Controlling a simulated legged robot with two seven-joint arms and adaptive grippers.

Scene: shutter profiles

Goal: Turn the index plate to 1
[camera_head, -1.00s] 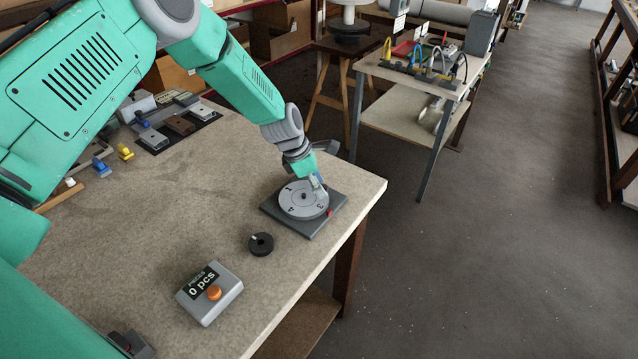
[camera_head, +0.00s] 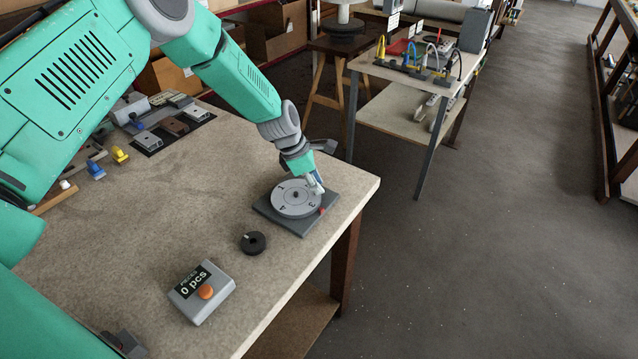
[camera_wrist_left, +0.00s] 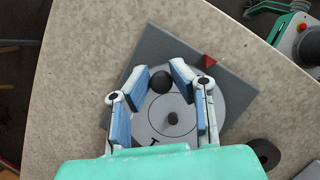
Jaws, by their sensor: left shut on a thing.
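The index plate (camera_head: 290,209) is a grey disc with dark numerals on a dark square base (camera_head: 270,213) near the table's right edge. The 3 lies nearest the red pointer (camera_head: 321,211); 1 and 4 are on the far side of the disc from it. The red pointer also shows in the left wrist view (camera_wrist_left: 209,61). My left gripper (camera_head: 317,187) is over the disc's rim. In the left wrist view its fingers (camera_wrist_left: 162,75) are shut on the plate's round black knob (camera_wrist_left: 161,82). My right gripper is not in view.
A black ring-like piece (camera_head: 253,243) and a grey counter box (camera_head: 202,292) with an orange button and "0 pcs" sit on the table near the plate. Several small parts and a dark tray (camera_head: 172,131) lie at the back left. The middle of the tabletop is clear.

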